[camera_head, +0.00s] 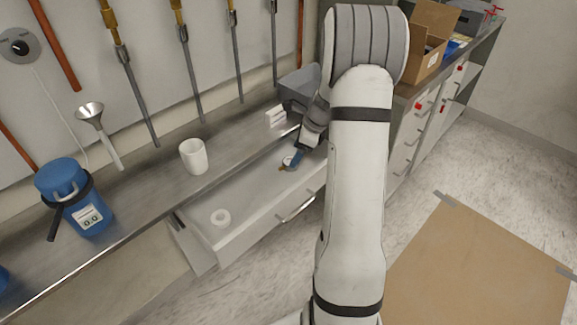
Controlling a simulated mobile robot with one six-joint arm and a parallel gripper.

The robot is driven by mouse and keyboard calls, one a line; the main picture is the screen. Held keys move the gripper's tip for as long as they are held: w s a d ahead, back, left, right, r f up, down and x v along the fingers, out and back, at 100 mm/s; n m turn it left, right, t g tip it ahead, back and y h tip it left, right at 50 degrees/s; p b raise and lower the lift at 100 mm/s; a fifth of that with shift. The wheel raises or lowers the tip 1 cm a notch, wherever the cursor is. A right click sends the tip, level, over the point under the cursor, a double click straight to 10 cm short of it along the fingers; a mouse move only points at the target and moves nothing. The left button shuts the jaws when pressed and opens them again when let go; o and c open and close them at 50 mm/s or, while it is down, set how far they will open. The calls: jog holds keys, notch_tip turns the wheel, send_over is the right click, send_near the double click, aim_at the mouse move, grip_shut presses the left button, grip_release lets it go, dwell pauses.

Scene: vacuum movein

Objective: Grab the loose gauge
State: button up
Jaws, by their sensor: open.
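A small round gauge (288,163) with a pale face and a brass-coloured stem lies in the open white drawer (225,242), toward its right end. My gripper (296,158) reaches down into the drawer right beside the gauge, with blue fingertips at or touching its right side. The gripper is open; whether its fingers straddle the gauge is too small to tell. My arm hides the drawer's right end. Another gauge (18,45) is mounted on the wall at the upper left, with a thin tube hanging from it.
A cardboard box (430,40) stands on the right-hand counter.

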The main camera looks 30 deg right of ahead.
aim_at(286, 160)
jog(key=x, duration=0.4)
jog(key=shift+w+d+f, duration=0.1)
jog(key=shift+w+f, duration=0.15)
jog(key=shift+f, duration=0.05)
jog(key=shift+c, duration=0.4)
jog(key=c, duration=1)
jog(key=shift+c, duration=0.2)
jog(key=shift+r, duration=0.1)
